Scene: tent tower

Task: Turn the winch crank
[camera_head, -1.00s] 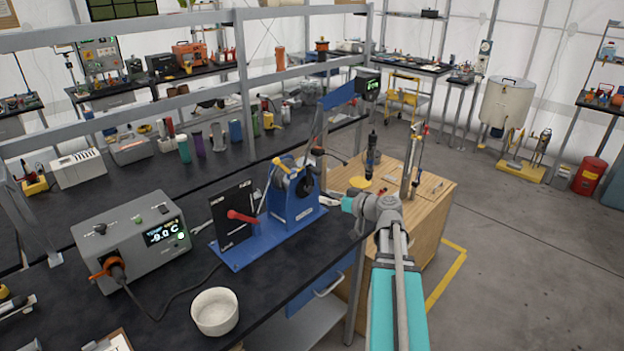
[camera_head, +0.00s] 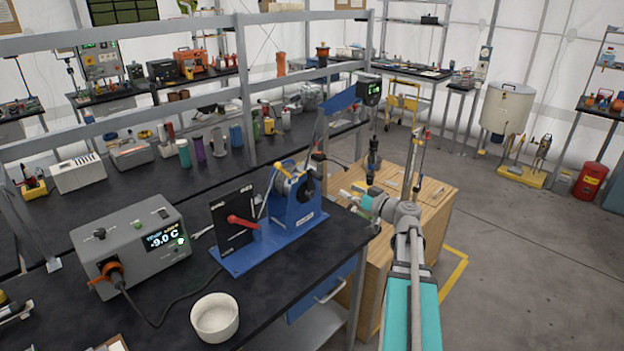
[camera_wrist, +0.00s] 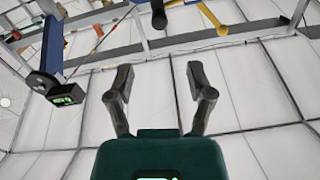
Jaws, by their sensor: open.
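The blue winch (camera_head: 300,215) stands on a blue base plate at the front edge of the dark bench. It has a pale drum, a yellow part (camera_head: 283,165) on top and a dark crank-like part (camera_head: 314,162) on its right. My gripper (camera_head: 349,196) is to the right of the winch, apart from it and pointing towards it. The wrist view shows my gripper (camera_wrist: 161,85) open with nothing between the fingers. A dark rounded end at the top of that view lies beyond the fingertips; I cannot tell whether it is the crank.
A panel with a red lever (camera_head: 242,221) shares the blue base. A grey box with a display (camera_head: 135,243) and a white bowl (camera_head: 214,317) stand left and in front. A wooden cabinet (camera_head: 430,215) is behind my arm. A display box on a blue post (camera_head: 369,90) rises above.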

